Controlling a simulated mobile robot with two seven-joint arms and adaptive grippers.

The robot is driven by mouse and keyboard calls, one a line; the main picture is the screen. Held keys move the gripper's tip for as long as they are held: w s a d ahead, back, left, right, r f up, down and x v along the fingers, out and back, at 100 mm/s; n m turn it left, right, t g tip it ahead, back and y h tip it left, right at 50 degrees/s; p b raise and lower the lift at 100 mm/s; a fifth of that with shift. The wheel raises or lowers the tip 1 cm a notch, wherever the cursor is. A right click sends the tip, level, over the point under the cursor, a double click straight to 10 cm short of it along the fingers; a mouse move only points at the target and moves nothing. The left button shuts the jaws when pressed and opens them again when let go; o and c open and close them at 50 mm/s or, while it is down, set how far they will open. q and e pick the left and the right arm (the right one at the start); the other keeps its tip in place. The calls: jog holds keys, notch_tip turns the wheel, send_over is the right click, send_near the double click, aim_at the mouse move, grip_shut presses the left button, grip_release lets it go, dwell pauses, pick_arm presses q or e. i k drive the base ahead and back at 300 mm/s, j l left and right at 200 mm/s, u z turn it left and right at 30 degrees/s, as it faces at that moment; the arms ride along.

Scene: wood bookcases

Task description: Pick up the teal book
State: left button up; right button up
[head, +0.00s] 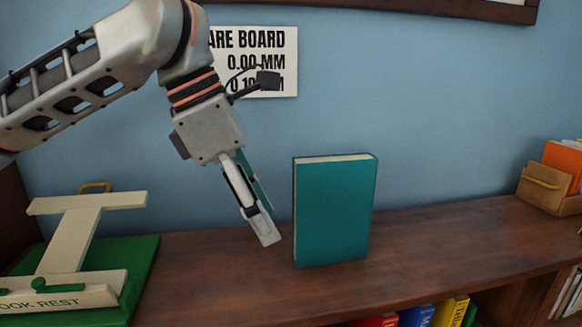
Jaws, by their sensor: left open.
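The teal book (333,212) stands upright on the brown wooden shelf top (220,290), right of the picture's middle. Its cover faces me and its pale page edges show along the top. My left gripper (266,226) points down and to the right, just left of the book, with a visible gap between them. It is open and not around the book. A narrow teal strip shows behind its near finger; I cannot tell what it is. My right gripper is not in view.
A cream book rest (75,240) on a green base (140,270) stands at the left. A wooden box (541,190) with orange items is at the far right. Colourful books (418,316) show below the front edge. The shelf top right of the teal book is clear.

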aim_at(333, 195)
jog(key=k, duration=1.15)
